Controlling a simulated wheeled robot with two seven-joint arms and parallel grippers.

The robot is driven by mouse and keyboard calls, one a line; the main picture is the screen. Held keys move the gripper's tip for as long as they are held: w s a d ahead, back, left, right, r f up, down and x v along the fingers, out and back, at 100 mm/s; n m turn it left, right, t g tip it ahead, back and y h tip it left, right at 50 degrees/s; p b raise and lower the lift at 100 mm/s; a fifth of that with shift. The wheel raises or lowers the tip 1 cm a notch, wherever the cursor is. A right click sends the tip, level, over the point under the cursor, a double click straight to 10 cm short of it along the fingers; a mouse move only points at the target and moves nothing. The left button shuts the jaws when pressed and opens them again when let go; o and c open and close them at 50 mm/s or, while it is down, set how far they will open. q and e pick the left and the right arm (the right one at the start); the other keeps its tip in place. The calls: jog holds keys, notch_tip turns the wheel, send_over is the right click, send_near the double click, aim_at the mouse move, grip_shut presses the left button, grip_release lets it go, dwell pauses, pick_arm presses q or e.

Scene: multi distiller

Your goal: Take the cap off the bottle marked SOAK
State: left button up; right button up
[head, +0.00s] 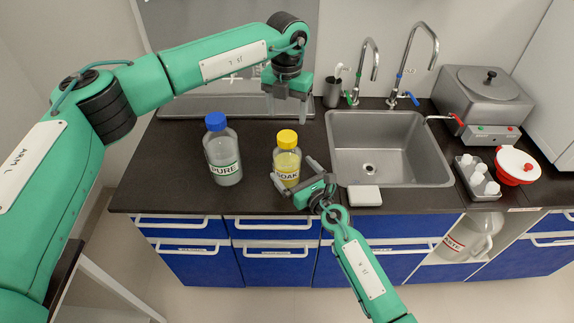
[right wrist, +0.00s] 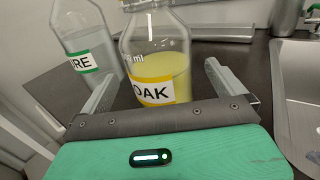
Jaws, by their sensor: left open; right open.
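The SOAK bottle (head: 287,166) is clear with yellow liquid, a yellow-edged label and a yellow cap (head: 287,139) on its top. It stands upright on the dark counter, and its body also shows in the right wrist view (right wrist: 158,70), where the cap is out of frame. My right gripper (head: 293,182) is open low beside the bottle, its fingers on either side of the bottle's lower part in the right wrist view (right wrist: 158,88); I cannot tell whether they touch it. My left gripper (head: 288,98) is open and empty, pointing down above the counter behind the bottle.
The PURE bottle (head: 222,155) with a blue cap stands close to the left. The sink (head: 388,185) with two taps lies to the right, with a white block (head: 365,196) at its front-left corner. The counter (head: 160,170) is free left of the bottles.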

jog(key=shift+x, duration=1.95)
